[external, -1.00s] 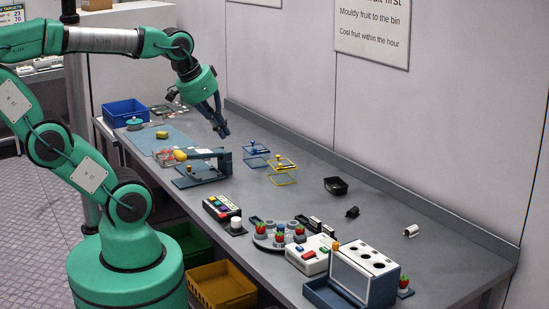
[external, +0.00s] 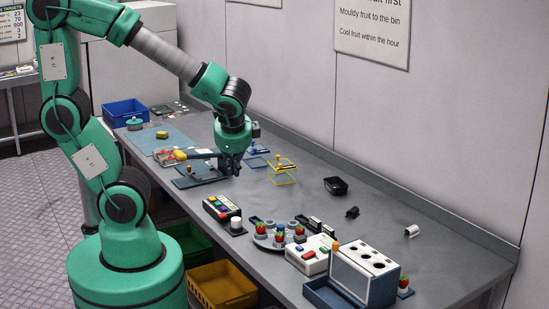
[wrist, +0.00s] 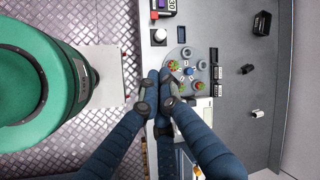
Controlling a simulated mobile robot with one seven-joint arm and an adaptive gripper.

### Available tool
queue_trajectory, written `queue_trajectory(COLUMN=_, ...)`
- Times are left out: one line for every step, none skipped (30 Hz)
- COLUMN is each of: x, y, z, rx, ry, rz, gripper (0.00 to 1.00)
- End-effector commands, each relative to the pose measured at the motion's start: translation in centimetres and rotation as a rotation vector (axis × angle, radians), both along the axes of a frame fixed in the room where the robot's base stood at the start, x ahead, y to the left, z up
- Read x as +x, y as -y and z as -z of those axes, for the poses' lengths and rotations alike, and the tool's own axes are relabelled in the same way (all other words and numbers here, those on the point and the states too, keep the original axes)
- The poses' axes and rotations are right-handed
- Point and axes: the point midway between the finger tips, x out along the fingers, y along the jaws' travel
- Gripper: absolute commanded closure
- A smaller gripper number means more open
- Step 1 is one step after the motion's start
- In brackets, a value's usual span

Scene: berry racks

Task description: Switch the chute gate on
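No label naming the chute gate is readable. My gripper (external: 230,170) points down above the bench, left of and behind both panels, touching neither. In the wrist view my gripper's fingers (wrist: 159,75) are together with nothing between them, and partly hide the white box (wrist: 205,105).
A round grey tray with red berries (external: 268,240) sits between the panels, beside a white knob (external: 236,223). Wire racks (external: 283,172) and a dark blue stand (external: 195,178) are near my gripper.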

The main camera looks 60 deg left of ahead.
Motion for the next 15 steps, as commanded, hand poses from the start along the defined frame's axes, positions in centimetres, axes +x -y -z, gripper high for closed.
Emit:
queue_trajectory(x=0.3, y=0.3, z=0.6, rx=0.040, ry=-0.018, rz=0.047, gripper=1.00)
queue_trajectory(x=0.5, y=0.5, z=0.9, rx=0.064, ry=-0.026, rz=0.072, gripper=1.00)
queue_trajectory(x=0.7, y=0.7, z=1.3, rx=0.096, ry=-0.038, rz=0.107, gripper=1.00)
queue_trajectory(x=1.0, y=0.9, z=1.6, rx=0.120, ry=-0.044, rz=0.135, gripper=1.00)
queue_trajectory(x=1.2, y=1.1, z=1.8, rx=0.143, ry=-0.051, rz=0.161, gripper=1.00)
queue_trajectory(x=1.4, y=1.3, z=2.2, rx=0.175, ry=-0.060, rz=0.197, gripper=1.00)
queue_trajectory(x=1.7, y=1.5, z=2.4, rx=0.199, ry=-0.066, rz=0.224, gripper=1.00)
queue_trajectory(x=1.9, y=1.8, z=2.7, rx=0.223, ry=-0.072, rz=0.252, gripper=1.00)
queue_trajectory(x=2.2, y=2.1, z=3.0, rx=0.253, ry=-0.079, rz=0.288, gripper=1.00)
queue_trajectory(x=2.5, y=2.4, z=3.3, rx=0.278, ry=-0.085, rz=0.316, gripper=1.00)
queue_trajectory(x=2.7, y=2.6, z=3.5, rx=0.302, ry=-0.089, rz=0.344, gripper=1.00)
queue_trajectory(x=3.0, y=3.0, z=3.8, rx=0.332, ry=-0.095, rz=0.381, gripper=1.00)
queue_trajectory(x=3.2, y=3.3, z=4.1, rx=0.355, ry=-0.099, rz=0.410, gripper=1.00)
queue_trajectory(x=3.4, y=3.7, z=4.4, rx=0.379, ry=-0.103, rz=0.439, gripper=1.00)
queue_trajectory(x=3.7, y=4.2, z=4.7, rx=0.411, ry=-0.107, rz=0.476, gripper=1.00)
